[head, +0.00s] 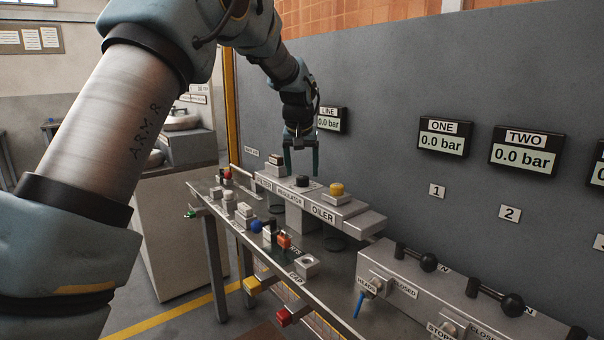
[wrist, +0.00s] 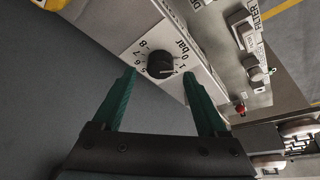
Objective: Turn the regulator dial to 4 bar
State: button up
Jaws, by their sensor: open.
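The regulator dial (head: 302,181) is a small black knob on the grey block marked REGULATOR, between the filter and the oiler. In the wrist view the dial (wrist: 160,65) sits on a white scale plate (wrist: 125,57) with printed numbers and "0 bar". A pale mark shows on the knob's right side, near the 1; its exact reading is hard to tell. My gripper (head: 301,171) points down over the dial, its green fingers apart. In the wrist view my gripper's fingertips (wrist: 159,73) lie on either side of the dial, with nothing held; contact cannot be told.
The yellow-topped oiler (head: 337,189) stands just right of the dial. The LINE display (head: 331,120) behind reads 0.0 bar, as do displays ONE (head: 444,137) and TWO (head: 525,152). Black-knobbed valve levers (head: 428,262) stand front right. Small fittings cover the bench (head: 262,243).

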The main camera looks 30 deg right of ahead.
jog(key=shift+x, duration=1.25)
grip_shut()
